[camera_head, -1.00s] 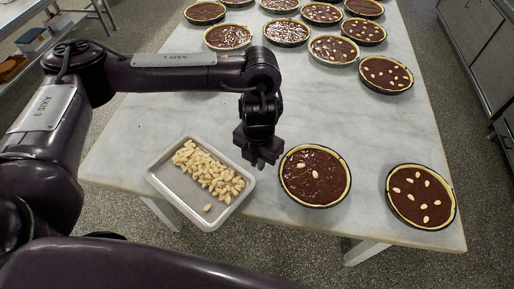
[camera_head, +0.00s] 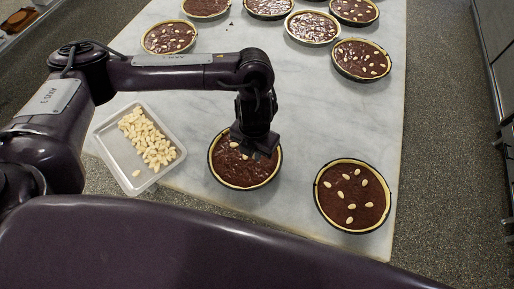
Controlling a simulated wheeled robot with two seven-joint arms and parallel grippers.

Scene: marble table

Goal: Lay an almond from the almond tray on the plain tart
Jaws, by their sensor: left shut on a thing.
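My right gripper is out of view.
A tart with several almonds (camera_head: 352,196) stands to the right, near the table's front edge. More decorated tarts (camera_head: 362,59) stand at the back. The marble table (camera_head: 310,110) is bare between them. My own dark arm link crosses the bottom.

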